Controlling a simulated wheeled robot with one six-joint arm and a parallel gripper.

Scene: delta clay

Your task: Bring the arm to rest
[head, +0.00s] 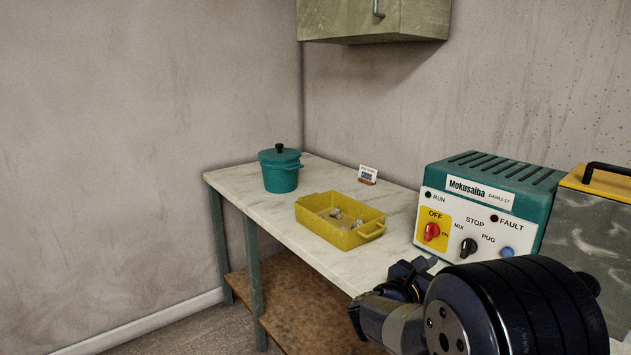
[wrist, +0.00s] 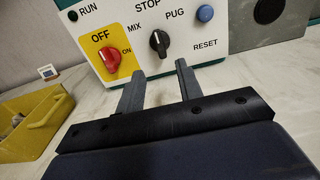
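My gripper (wrist: 160,90) shows in the wrist view with its two grey fingers apart and nothing between them. It points at the front panel of the Mokusaiba machine (wrist: 235,22), with the red switch (wrist: 112,60) and black selector knob (wrist: 160,42) beyond the fingertips. I cannot tell whether the fingers touch the panel. In the head view my arm reaches in from the lower right, in front of the machine (head: 490,190); the fingers are hard to make out there.
The pale table (head: 265,205) holds a teal lidded pot (head: 281,175) and a yellow tray (head: 345,238) with small pieces in it. A small card (head: 367,173) stands behind the tray. A grey and yellow box (head: 590,235) stands right of the machine. A cabinet (head: 400,20) hangs above.

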